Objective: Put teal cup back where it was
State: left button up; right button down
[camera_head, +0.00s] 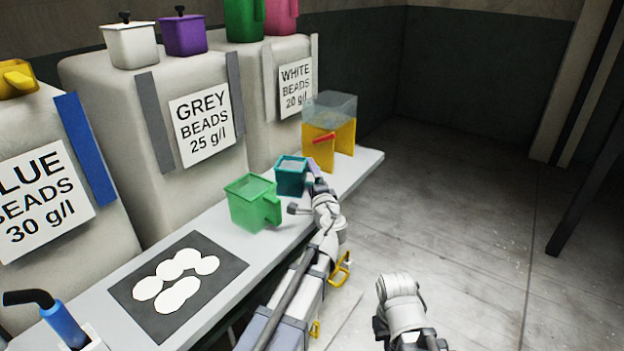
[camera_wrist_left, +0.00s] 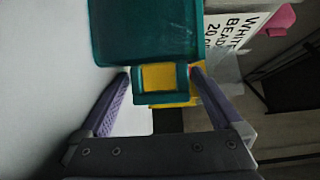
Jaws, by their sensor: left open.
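The teal cup (camera_head: 290,178) stands upright on the grey bench, with pale contents near its rim. It stands between the green cup (camera_head: 254,203) and the yellow-legged dispenser (camera_head: 329,131). My left gripper (camera_head: 312,180) is at its right side. In the left wrist view the teal cup (camera_wrist_left: 147,32) fills the top middle. The fingers of my left gripper (camera_wrist_left: 160,76) are apart, one on each side of the cup's square handle, and open. My right arm shows only in part at the bottom of the head view; its gripper is not visible.
The bench (camera_head: 365,163) carries a dark mat (camera_head: 125,292) with white discs and a blue-handled tool (camera_head: 62,322). Large bead containers marked grey (camera_head: 200,95) and white (camera_head: 290,60) stand behind, with cups on top. The floor at right is clear.

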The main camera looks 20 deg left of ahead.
pick_arm(q)
jog(key=shift+r, duration=0.3)
jog(key=v, duration=1.2)
jog(key=shift+f, duration=0.2)
